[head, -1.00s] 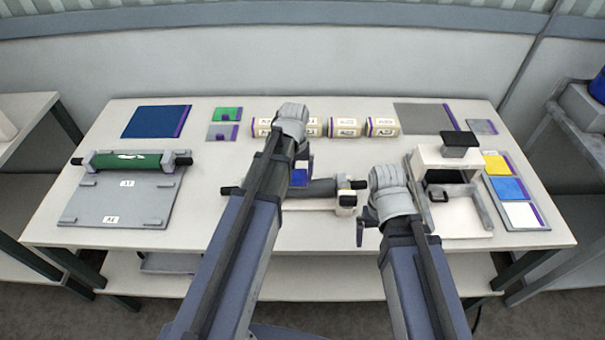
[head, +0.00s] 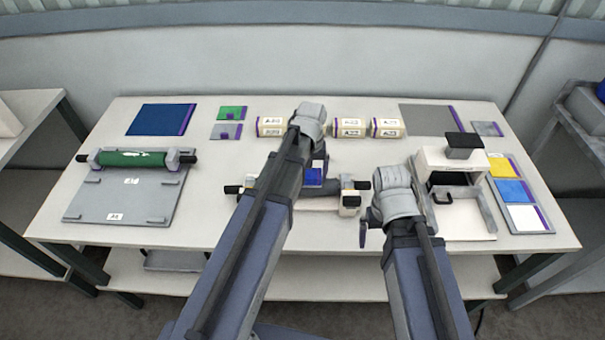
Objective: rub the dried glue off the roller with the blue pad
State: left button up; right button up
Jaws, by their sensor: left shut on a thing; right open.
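A dark grey roller (head: 340,185) lies across a white stand (head: 318,203) at the middle of the table, partly hidden by my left arm. My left gripper (head: 316,168) is shut on the blue pad (head: 313,177), which is at the roller and looks to touch it. Contact is hard to confirm from this angle. No glue can be made out on the visible part of this roller. A green roller (head: 118,159) with a white patch sits on a grey stand (head: 120,196) at the left. My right gripper (head: 366,230) is open and empty, right of the white stand.
A white device with a black top (head: 464,146) and a tray of yellow, blue and white pads (head: 520,217) are at the right. A dark blue sheet (head: 156,119) lies back left. The table front is clear.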

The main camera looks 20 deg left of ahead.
pick_arm(q)
jog(key=shift+d, duration=0.2)
notch_tip(320, 180, up, 6)
jog(key=p, duration=0.6)
dwell(0.3)
notch_tip(320, 180, up, 3)
jog(key=p, duration=0.3)
jog(key=shift+r, duration=0.1)
dwell(0.4)
